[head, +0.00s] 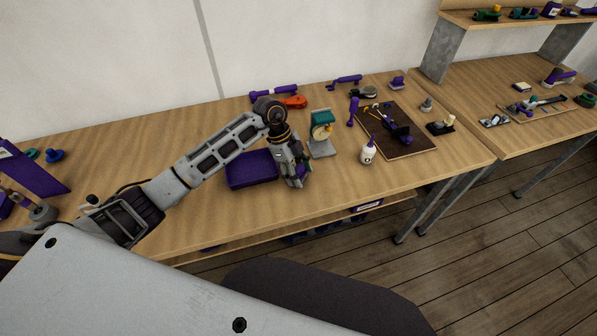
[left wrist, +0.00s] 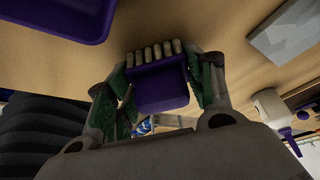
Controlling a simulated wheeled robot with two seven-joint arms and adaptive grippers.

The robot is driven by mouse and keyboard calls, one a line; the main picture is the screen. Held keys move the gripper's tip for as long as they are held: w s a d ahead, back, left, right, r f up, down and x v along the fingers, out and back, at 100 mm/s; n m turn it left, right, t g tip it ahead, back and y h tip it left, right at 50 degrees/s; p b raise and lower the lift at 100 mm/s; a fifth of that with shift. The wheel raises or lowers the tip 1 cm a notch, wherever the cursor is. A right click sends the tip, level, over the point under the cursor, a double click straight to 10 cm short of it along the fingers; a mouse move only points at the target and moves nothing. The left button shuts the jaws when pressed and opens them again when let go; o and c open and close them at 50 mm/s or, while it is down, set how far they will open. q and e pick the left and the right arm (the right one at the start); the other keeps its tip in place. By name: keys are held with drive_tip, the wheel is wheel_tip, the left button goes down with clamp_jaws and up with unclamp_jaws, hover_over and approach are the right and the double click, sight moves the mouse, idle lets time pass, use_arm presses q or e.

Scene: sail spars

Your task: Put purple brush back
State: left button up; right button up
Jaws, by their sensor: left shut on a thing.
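My left gripper (head: 293,176) is over the table just right of a shallow purple tray (head: 250,170). In the left wrist view its two green-padded fingers (left wrist: 165,90) are shut on the purple brush (left wrist: 162,88), one on each side of its block. A row of pale bristle tufts shows along the brush's upper edge in that view. In the head view the gripper hides the brush. I cannot tell whether the brush touches the tabletop. The purple tray also shows at the upper left of the left wrist view (left wrist: 60,15). My right gripper is not in view.
A teal-topped scale-like device (head: 322,135) stands close right of the gripper. A white bottle (head: 368,153) and a dark board (head: 398,145) with tools are further right. Purple and orange tools (head: 290,101) lie behind. Bare wood is left of the tray.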

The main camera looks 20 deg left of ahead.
use_arm(q)
drive_tip(key=shift+f, duration=0.15)
drive_tip(key=o, duration=1)
drive_tip(key=shift+v, duration=0.8)
drive_tip(key=shift+b+v, duration=0.8)
drive_tip(key=shift+v, duration=4.55)
